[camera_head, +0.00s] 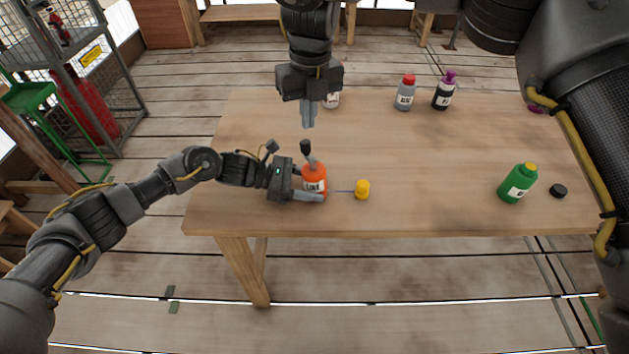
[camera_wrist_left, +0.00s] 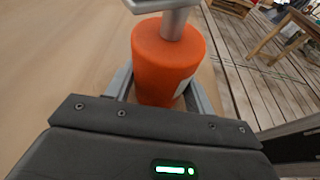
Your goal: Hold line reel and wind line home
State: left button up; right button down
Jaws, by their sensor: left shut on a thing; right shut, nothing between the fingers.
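The orange line reel (camera_head: 316,176) stands on the wooden table with a white label and a grey crank with a black knob (camera_head: 305,147) on top. My left gripper (camera_head: 309,188) is shut on the reel, one finger on each side. In the left wrist view the reel (camera_wrist_left: 162,60) sits between the fingers with the grey crank (camera_wrist_left: 172,22) above it. A thin line (camera_head: 342,191) runs right from the reel to a yellow piece (camera_head: 362,190) on the table. My right gripper (camera_head: 309,123) is shut and empty, pointing down, beyond the crank knob and apart from it.
A green bottle with a yellow cap (camera_head: 518,183) and a black cap (camera_head: 558,191) are at the right. A grey bottle with a red lid (camera_head: 405,93), a dark purple-capped bottle (camera_head: 443,92) and a partly hidden white-labelled one (camera_head: 332,100) stand at the back. The table (camera_head: 430,150) centre is clear.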

jog(key=m, duration=0.4)
jog(key=m+g+y, duration=0.1)
jog(key=m, duration=1.2)
send_over(305, 173)
jog(key=shift+s+a+f, duration=0.1)
jog(key=shift+s+f, duration=0.1)
jog(key=shift+f, duration=1.2)
jog(key=shift+s+a+f, duration=0.1)
jog(key=shift+s+f, duration=0.05)
jog(key=shift+f, duration=1.25)
jog(key=shift+f, duration=0.15)
jog(key=shift+f, duration=1.35)
jog(key=shift+w, duration=0.1)
jog(key=shift+w+d, duration=0.15)
jog(key=shift+w, duration=0.2)
